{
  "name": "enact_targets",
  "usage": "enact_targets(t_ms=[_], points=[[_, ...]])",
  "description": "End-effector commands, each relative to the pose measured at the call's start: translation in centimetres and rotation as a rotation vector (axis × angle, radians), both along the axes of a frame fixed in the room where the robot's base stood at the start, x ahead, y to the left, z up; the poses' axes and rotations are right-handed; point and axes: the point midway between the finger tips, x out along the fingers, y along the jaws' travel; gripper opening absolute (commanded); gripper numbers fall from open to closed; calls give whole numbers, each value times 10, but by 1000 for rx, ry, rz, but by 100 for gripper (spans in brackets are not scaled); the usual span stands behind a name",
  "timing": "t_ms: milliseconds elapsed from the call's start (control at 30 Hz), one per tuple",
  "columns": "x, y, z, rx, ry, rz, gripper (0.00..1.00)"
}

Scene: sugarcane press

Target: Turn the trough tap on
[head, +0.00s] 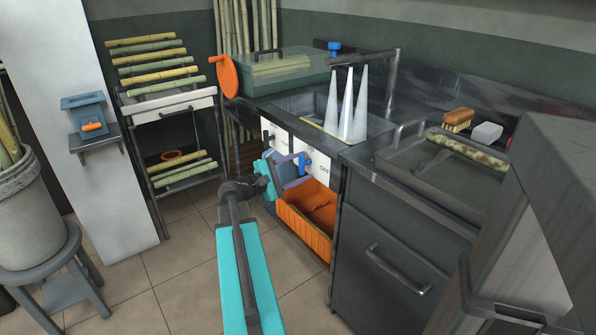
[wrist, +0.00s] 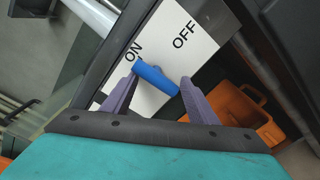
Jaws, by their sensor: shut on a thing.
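The blue tap handle (wrist: 158,78) is a short bar on a white panel (wrist: 150,42) marked ON and OFF. In the wrist view it slants, with its upper-left end near the word ON. My gripper (wrist: 159,99) has its purple fingers on both sides of the handle and is shut on it. In the head view, my gripper (head: 293,171) reaches the front panel below the trough (head: 316,105), and the blue handle (head: 302,163) shows beside the fingers. Tall pale cones (head: 347,105) stand in the trough. The handle's pivot is hidden.
An orange bin (head: 305,225) sits just below the panel. A grey cabinet (head: 385,240) stands close on the right. A rack (head: 175,140) with cane sticks is at the left. The tiled floor between is free.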

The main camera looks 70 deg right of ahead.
Motion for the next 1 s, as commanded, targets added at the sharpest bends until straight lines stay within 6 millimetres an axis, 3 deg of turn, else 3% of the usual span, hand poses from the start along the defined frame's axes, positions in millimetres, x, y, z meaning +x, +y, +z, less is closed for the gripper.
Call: enact_targets(t_ms=[33, 333, 367, 533, 1000], points=[[0, -1, 14, -24, 13, 3, 31], [0, 0, 15, -24, 13, 0, 32], [0, 0, 16, -24, 13, 0, 56], [0, 0, 14, -23, 14, 0, 85], [2, 4, 10, -17, 12, 0, 86]])
